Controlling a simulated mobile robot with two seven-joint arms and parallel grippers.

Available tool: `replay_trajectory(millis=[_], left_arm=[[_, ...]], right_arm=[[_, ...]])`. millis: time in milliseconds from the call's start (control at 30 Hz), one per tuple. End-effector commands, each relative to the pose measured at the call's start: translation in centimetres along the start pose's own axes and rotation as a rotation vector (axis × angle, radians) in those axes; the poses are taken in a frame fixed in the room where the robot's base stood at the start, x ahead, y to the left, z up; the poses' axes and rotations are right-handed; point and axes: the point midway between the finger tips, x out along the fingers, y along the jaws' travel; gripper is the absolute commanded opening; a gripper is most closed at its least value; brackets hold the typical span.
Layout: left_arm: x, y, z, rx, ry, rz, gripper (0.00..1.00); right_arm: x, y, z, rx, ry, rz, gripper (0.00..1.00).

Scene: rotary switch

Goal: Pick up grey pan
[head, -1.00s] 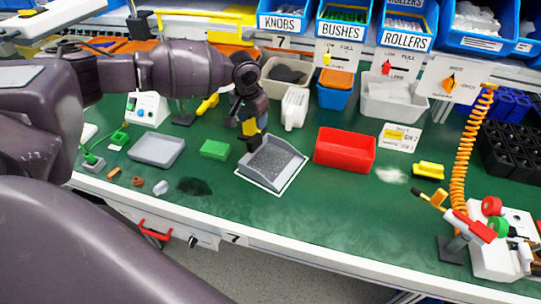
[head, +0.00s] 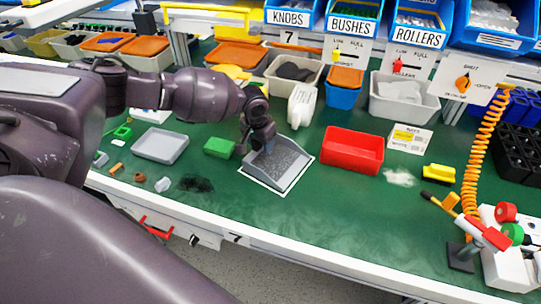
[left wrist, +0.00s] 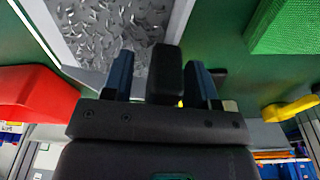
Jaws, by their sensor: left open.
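The grey pan (head: 278,167) lies on a white-edged patch of the green bench, with speckled grey contents or a speckled floor. In the left wrist view the pan (left wrist: 105,30) fills the upper left. My left gripper (head: 256,146) is at the pan's back left edge, pointing down. Its two blue-sided fingers (left wrist: 161,78) are apart. A dark block (left wrist: 166,72) stands between them, apparently the pan's handle; I cannot tell whether the fingers touch it. My right gripper is in neither view.
A green block (head: 219,147) and a grey tray (head: 160,146) lie left of the pan. A red bin (head: 352,151) stands close on its right, a white jug-like container (head: 301,106) behind. The bench in front is mostly clear.

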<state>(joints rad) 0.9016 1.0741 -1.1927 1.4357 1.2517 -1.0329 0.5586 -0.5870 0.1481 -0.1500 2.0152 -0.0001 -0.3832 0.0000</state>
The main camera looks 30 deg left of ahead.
Motion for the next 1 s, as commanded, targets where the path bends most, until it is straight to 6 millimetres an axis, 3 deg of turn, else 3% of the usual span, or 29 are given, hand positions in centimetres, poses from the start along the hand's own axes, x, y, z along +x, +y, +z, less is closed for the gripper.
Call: replay_trajectory(millis=[233, 567, 833, 1000], left_arm=[[0.0, 0.0, -0.1, 0.0, 0.002, 0.0, 0.5], [0.0, 0.0, -0.1, 0.0, 0.001, 0.0, 0.0], [-0.2, 0.0, -0.1, 0.0, 0.002, 0.0, 0.0], [-1.9, 0.0, -0.4, 0.0, 0.005, 0.0, 0.0]], right_arm=[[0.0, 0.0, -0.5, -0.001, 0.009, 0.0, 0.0], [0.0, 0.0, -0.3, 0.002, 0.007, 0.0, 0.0], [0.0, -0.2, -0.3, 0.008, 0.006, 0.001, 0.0], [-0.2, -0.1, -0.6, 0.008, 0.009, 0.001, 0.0]])
